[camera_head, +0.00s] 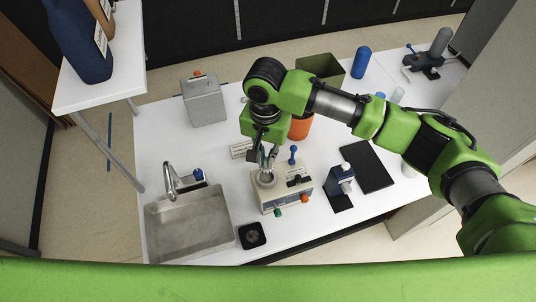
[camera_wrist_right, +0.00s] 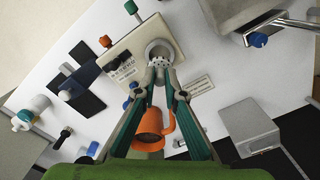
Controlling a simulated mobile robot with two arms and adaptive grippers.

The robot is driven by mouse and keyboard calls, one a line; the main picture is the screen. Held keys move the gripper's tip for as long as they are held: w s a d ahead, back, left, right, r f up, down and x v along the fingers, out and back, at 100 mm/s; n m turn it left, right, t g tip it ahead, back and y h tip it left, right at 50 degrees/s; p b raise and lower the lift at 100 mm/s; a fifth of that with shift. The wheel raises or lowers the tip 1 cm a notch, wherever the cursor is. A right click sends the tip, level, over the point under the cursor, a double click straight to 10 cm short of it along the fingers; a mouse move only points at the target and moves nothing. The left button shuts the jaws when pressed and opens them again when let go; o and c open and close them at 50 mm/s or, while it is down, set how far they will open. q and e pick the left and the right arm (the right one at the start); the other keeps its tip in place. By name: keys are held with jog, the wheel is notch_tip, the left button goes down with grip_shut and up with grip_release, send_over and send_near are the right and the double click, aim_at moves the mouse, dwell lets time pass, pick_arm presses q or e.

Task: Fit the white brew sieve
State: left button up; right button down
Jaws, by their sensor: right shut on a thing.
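The beige machine (camera_head: 270,202) stands on the white counter, and it also shows in the right wrist view (camera_wrist_right: 118,52). A round grey ring (camera_wrist_right: 168,46) is at one end of it; this ring also shows in the head view (camera_head: 266,181). My right gripper (camera_wrist_right: 160,84) is shut on the white brew sieve (camera_wrist_right: 159,62), a small pale piece with dark holes. The sieve is at the ring; I cannot tell whether it sits in it or just above it. In the head view my right gripper (camera_head: 268,160) points down over the ring and hides the sieve. My left gripper is not in view.
An orange jug (camera_wrist_right: 150,126) stands close behind the machine, partly hidden by the fingers. A steel sink (camera_head: 188,226) with a tap lies to the left. A grey box (camera_head: 204,103) stands at the back left. A black mat (camera_head: 367,166) and blue-white device (camera_head: 340,186) are at the right.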

aim_at(266, 165)
jog(key=shift+r+p, duration=0.2)
jog(key=shift+p, duration=0.1)
jog(key=shift+f, duration=2.45)
jog(key=shift+r, duration=0.1)
jog(key=shift+p, duration=0.4)
jog(key=shift+p, duration=0.45)
jog(key=shift+f, duration=0.35)
